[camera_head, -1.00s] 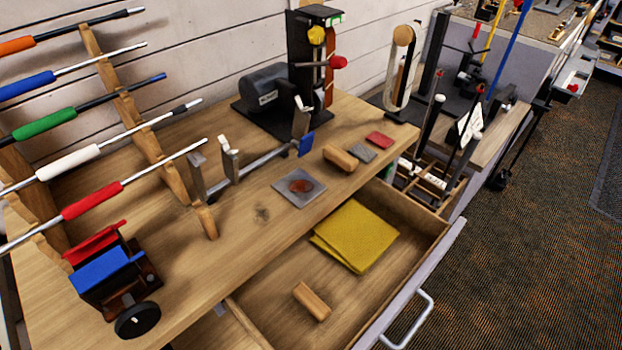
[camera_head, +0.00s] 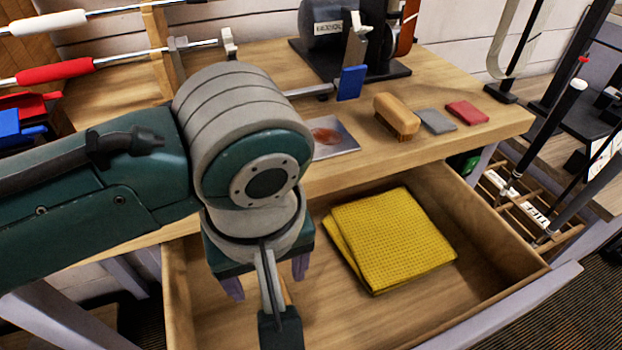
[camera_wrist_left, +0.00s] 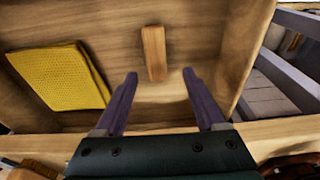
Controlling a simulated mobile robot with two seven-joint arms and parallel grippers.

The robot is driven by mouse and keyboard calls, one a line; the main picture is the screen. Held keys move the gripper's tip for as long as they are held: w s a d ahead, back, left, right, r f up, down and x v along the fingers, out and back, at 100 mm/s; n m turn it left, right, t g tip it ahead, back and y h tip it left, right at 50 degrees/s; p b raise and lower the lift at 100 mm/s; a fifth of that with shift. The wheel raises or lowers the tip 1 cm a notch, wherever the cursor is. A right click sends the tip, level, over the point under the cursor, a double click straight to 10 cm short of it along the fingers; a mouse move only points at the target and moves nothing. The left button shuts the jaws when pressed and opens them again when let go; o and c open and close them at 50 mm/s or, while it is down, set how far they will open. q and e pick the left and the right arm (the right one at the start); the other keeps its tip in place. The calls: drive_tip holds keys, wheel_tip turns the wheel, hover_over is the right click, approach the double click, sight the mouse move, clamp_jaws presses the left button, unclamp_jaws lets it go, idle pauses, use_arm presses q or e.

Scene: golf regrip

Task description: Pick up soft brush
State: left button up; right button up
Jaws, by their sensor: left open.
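A plain wooden block-shaped brush (camera_wrist_left: 153,52) lies in the open drawer; its bristles cannot be made out. In the head view my left arm hides most of it. My left gripper (camera_wrist_left: 160,76) is open and points down into the drawer. Its two purple fingers stand apart, with the brush's near end between their tips in the wrist view and no contact visible. In the head view the gripper (camera_head: 266,280) is over the drawer's left part. A second wooden brush (camera_head: 397,117), with tan bristles below, sits on the bench top. My right gripper is not in view.
A folded yellow cloth (camera_head: 392,238) lies in the drawer beside the brush. The drawer's wooden walls (camera_head: 495,225) surround both. On the bench are a grey pad (camera_head: 436,121), a red pad (camera_head: 467,112) and a stained metal plate (camera_head: 333,137). The drawer's right end is clear.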

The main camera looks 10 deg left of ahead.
sight(287, 301)
use_arm(q)
drive_tip(key=f, duration=0.1)
drive_tip(key=f+b, duration=0.1)
drive_tip(key=f, duration=0.2)
drive_tip(key=shift+s+d+f+b, duration=0.1)
drive_tip(key=shift+d+f+b, duration=0.2)
drive_tip(key=shift+f+b, duration=0.1)
drive_tip(key=shift+f, duration=0.5)
clamp_jaws()
